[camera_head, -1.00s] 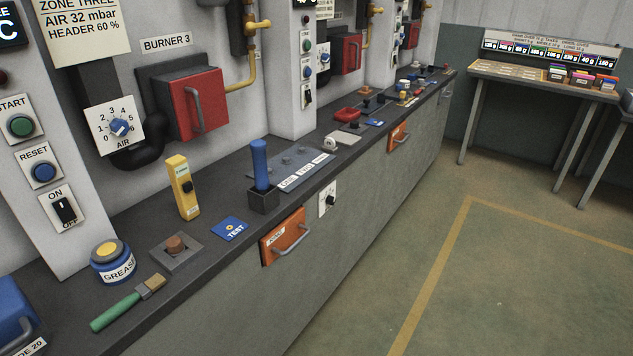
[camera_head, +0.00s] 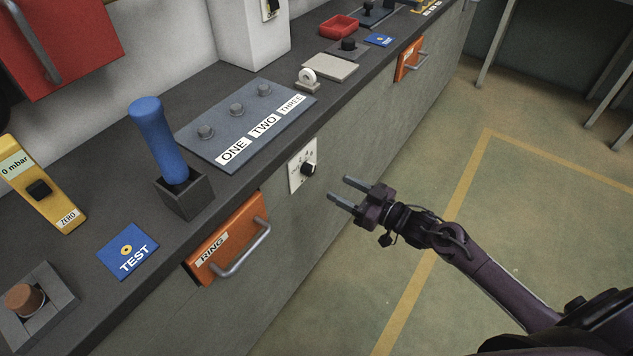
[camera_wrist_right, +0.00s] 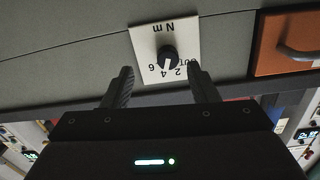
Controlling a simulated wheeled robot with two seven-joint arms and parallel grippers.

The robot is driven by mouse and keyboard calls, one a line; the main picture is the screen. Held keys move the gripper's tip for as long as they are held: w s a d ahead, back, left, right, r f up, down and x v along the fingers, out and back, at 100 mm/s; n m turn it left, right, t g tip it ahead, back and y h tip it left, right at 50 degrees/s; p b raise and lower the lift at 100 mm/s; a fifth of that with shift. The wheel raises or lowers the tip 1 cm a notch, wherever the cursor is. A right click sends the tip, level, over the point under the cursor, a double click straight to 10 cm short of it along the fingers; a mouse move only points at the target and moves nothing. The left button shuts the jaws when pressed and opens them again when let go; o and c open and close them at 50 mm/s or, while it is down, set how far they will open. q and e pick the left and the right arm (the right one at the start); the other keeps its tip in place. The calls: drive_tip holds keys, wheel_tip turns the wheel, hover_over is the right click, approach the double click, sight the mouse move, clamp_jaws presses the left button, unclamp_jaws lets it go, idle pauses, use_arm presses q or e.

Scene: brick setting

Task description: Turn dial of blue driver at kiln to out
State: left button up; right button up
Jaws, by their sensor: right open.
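The blue driver (camera_head: 155,135) stands upright, slightly tilted, in a dark square holder (camera_head: 187,195) on the bench top. Its dial seems to be the black knob (camera_head: 308,169) on a white plate (camera_head: 295,181) on the bench front, below and right of the driver. In the right wrist view the knob (camera_wrist_right: 167,54) appears upside down with "N m", OUT, 2, 4 and 6 around it; its white mark seems near 4. My right gripper (camera_head: 342,189) is open and empty, out in front of the plate, fingers towards the bench. My left gripper is out of view.
An orange drawer (camera_head: 215,238) marked RING, with a protruding handle, is left of the dial plate; another orange drawer (camera_head: 404,66) is farther along. A panel marked ONE, TWO, THREE (camera_head: 218,115) lies on the bench above. The floor in front is clear.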

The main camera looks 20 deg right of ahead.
sight(313, 172)
drive_tip(key=shift+y, duration=0.3)
drive_tip(key=x, duration=0.2)
drive_tip(key=r+x, duration=0.1)
drive_tip(key=x, duration=0.5)
drive_tip(key=shift+s+a+r, duration=0.2)
drive_tip(key=shift+a+r, duration=0.05)
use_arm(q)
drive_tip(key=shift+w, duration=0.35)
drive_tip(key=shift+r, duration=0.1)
use_arm(e)
drive_tip(key=c, duration=1)
drive_tip(key=shift+o, duration=0.2)
